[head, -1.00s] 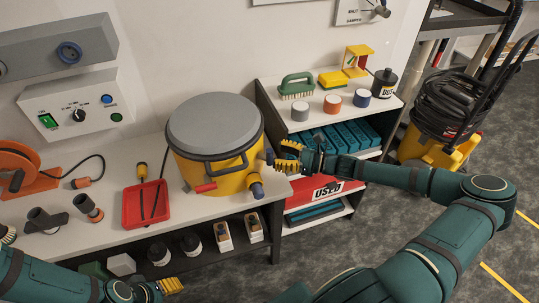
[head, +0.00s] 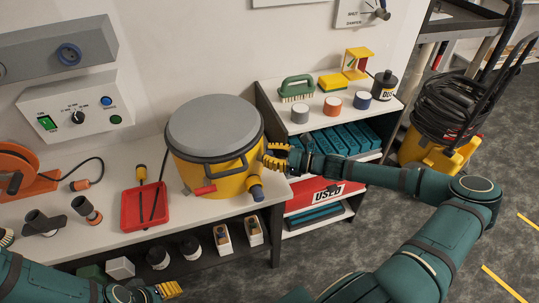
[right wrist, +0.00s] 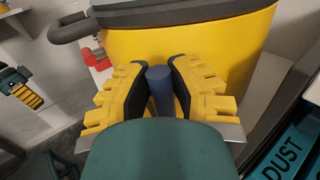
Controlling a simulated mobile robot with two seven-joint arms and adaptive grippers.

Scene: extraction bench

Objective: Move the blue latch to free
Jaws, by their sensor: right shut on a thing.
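The yellow canister (head: 208,176) with a grey lid (head: 214,125) stands on the white bench. The blue latch (right wrist: 160,90) shows in the right wrist view as a short blue bar between my right fingers, close to the yellow wall. In the head view my right gripper (head: 273,157) covers it at the canister's right side. My right gripper also shows in the right wrist view (right wrist: 160,88), shut on the latch. My left gripper (head: 169,289) is low in front of the bench, away from the canister; its finger gap is unclear.
A red latch (head: 203,189) and a blue-grey port (head: 257,191) stick out from the canister's front. A red tray (head: 144,206) lies to its left. A shelf unit (head: 290,97) with a brush and jars stands close on the right.

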